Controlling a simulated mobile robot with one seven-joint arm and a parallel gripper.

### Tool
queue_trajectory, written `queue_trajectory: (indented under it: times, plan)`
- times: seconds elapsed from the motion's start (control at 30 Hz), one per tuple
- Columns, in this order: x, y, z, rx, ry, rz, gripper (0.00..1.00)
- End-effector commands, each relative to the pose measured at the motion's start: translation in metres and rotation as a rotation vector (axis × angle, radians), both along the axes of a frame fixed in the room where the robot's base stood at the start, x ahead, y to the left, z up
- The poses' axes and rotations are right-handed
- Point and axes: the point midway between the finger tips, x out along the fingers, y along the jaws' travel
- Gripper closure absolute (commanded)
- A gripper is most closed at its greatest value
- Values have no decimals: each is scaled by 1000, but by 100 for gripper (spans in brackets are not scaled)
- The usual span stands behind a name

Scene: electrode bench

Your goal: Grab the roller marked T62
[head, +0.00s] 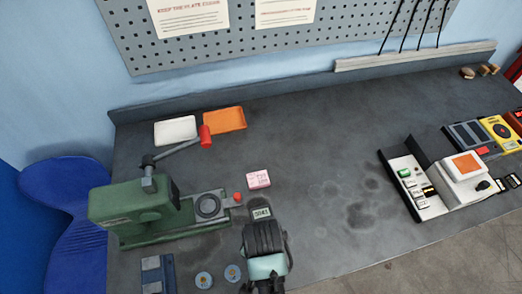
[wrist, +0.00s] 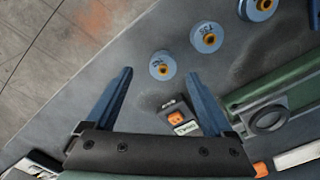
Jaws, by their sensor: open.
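Several blue-grey rollers with orange centres lie on the bench at the top of the wrist view. The nearest roller (wrist: 162,65) lies just beyond and between my fingertips, its marking too small to read. A second roller (wrist: 206,37) carries a mark that looks like T35, upside down. A third roller (wrist: 257,8) is cut off by the top edge. I cannot tell which is T62. Two rollers show in the head view, one (head: 203,280) left of the other (head: 232,273). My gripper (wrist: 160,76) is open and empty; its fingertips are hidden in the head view.
A small labelled block (wrist: 181,120) lies between my fingers, nearer the palm. The green press (head: 130,212) stands left of my gripper. A blue-grey block (head: 157,274) stands left of the rollers. A pink block (head: 258,179) lies behind. The middle bench is clear.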

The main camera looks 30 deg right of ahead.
Motion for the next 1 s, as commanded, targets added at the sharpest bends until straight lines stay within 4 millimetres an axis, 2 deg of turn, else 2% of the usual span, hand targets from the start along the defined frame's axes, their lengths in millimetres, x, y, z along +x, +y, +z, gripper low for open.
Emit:
queue_trajectory:
  times: [0.4, 0.67, 0.77, 1.0]
  plan:
    - [4, 0, -45, -1, 1, -1, 13]
    - [5, 0, -48, 0, -1, 0, 13]
    - [5, 0, -47, 0, -1, 0, 28]
    - [5, 0, -47, 0, -1, 0, 71]
